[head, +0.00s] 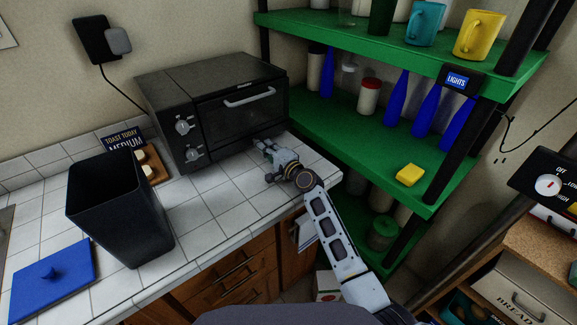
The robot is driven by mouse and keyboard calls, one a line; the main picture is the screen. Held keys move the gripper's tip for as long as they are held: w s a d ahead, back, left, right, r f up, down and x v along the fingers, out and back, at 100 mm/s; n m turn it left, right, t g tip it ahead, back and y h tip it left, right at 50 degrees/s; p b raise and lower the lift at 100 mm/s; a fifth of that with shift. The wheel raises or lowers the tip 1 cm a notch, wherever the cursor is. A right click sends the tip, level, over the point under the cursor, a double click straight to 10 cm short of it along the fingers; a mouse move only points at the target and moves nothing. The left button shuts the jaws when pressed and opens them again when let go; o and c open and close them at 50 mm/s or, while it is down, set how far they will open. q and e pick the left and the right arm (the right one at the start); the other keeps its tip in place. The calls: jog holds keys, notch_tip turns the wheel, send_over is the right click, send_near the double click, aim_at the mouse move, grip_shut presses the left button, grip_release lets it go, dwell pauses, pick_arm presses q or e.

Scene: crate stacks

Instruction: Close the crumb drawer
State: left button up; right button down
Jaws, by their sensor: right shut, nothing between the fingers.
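The dark toaster oven (196,112) stands on the white tiled counter against the wall. Its glass door (237,115) with a pale handle is shut. Two knobs are on its left front. The crumb drawer cannot be made out clearly; the low front edge of the oven is dark and partly behind my right gripper. My right gripper (262,147) is shut and empty, with its fingertips at the low right part of the oven front. I cannot tell whether it touches the oven. My left gripper is not in view.
A black bin (117,208) and a blue lid (52,279) are on the counter at left. Toast lies on a board (152,165) beside the oven. A green shelf (350,137) with bottles, jars and a yellow sponge (410,175) stands close at right.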

jog(key=shift+v, duration=5.7)
